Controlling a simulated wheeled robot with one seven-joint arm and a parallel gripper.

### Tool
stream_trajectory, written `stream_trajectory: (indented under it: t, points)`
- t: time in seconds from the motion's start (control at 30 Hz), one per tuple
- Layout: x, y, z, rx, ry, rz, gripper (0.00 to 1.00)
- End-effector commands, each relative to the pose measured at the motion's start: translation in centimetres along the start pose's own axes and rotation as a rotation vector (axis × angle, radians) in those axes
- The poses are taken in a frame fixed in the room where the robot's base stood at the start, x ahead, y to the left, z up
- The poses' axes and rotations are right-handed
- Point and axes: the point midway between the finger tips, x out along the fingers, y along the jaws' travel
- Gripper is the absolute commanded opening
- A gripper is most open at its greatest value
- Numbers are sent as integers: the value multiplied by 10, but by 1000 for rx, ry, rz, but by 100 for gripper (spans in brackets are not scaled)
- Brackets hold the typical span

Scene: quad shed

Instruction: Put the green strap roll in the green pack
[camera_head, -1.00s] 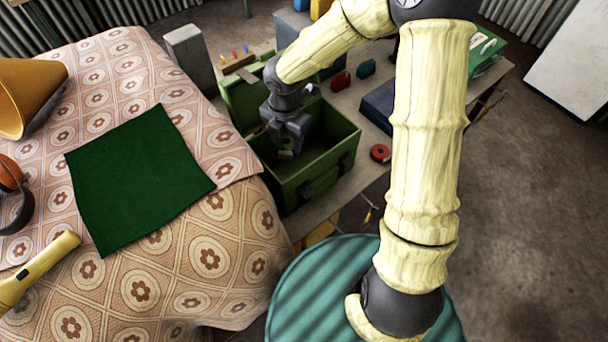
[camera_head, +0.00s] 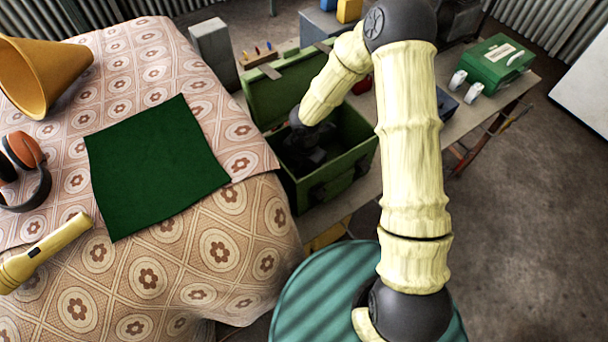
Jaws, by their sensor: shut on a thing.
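The open green pack (camera_head: 338,186), a boxy case with its lid raised at the back left, stands on the bench beside the bed. My gripper (camera_head: 306,162) is down inside it, pointing downward between its walls. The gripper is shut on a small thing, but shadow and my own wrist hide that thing. I cannot make out the green strap roll as a separate thing in this view. Most of the inside of the pack is dark or covered by my arm.
A closed green case (camera_head: 496,62) with a white label stands on the bench at right. A dark green cloth (camera_head: 158,165), yellow flashlight (camera_head: 45,254), ear defenders (camera_head: 25,168) and an orange-yellow cone (camera_head: 42,75) lie on the patterned bedspread. A grey block (camera_head: 213,52) stands behind the pack.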

Motion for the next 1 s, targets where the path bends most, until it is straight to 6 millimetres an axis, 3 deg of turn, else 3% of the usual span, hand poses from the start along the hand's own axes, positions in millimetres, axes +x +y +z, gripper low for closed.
stream_trajectory:
  t: [0.3,0.63,1.0]
  points:
    - [3,0,0,1,0,0,28]
    - [44,-1,0,-2,0,0,28]
    - [48,-1,0,-1,0,1,28]
